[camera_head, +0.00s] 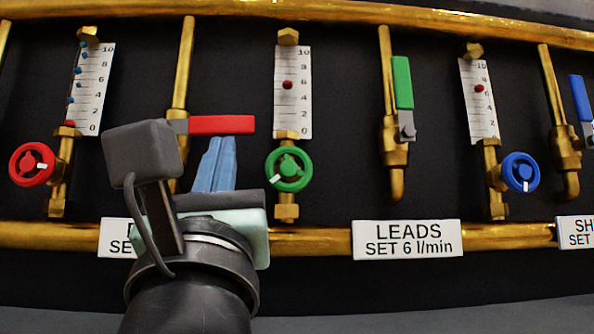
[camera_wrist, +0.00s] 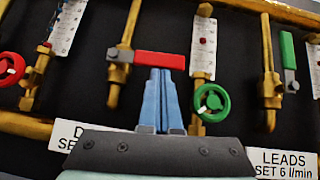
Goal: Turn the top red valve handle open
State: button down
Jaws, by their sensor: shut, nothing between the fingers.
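The red valve handle (camera_head: 222,124) is a lever on a brass pipe (camera_head: 184,70). It lies horizontal, pointing right from the valve, across the run of the pipe. In the wrist view the red handle (camera_wrist: 160,60) also lies horizontal. My gripper (camera_head: 228,142) has blue fingers, pressed together with nothing between them. Its tips are just below the handle's underside in the head view. In the wrist view my gripper (camera_wrist: 160,72) points up at the handle's middle; I cannot tell whether the tips touch it. My wrist hides the lower part of the valve in the head view.
A red round knob (camera_head: 31,164) is at the left, and a green round knob (camera_head: 288,169) is close right of my fingers. A green lever (camera_head: 403,82) stands upright. Brass pipes run along the top and bottom of the black panel. A LEADS label (camera_head: 406,239) is below.

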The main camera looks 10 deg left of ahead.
aim_at(236, 119)
jog(key=shift+d+r+n+y, duration=0.1)
jog(key=shift+r+n+y, duration=0.05)
jog(key=shift+n+y, duration=0.15)
jog(key=shift+w+d+r+n+g+y+p, duration=0.1)
jog(key=shift+r+n+g+y, duration=0.15)
jog(key=shift+n+g+y, duration=0.35)
jog(key=shift+s+d+r+n+g+y+p, duration=0.15)
jog(key=shift+r+n+g+y, duration=0.1)
jog(key=shift+n+y, duration=0.6)
jog(key=shift+w+d+r+n+g+y+p, duration=0.2)
jog(key=shift+n+g+y, duration=0.25)
jog(key=shift+n, duration=0.6)
notch_tip(236, 119, up, 2)
jog(key=n+g+y, duration=0.1)
jog(key=n+g, duration=0.1)
jog(key=n+g+y+p, duration=0.1)
jog(key=n+g+y, duration=0.1)
jog(key=n, duration=0.1)
jog(key=shift+n, duration=0.3)
jog(key=r+n+g+p, duration=0.1)
jog(key=n+g, duration=0.1)
jog(key=a+r+n+g+y+p, duration=0.1)
jog(key=r+n, duration=0.1)
jog(key=a+r+n+g+p, duration=0.1)
jog(key=n+g, duration=0.1)
jog(key=shift+s+r+n+g+y, duration=0.3)
jog(key=shift+r+n, duration=0.1)
jog(key=shift+w+f, duration=0.1)
jog(key=shift+f, duration=0.05)
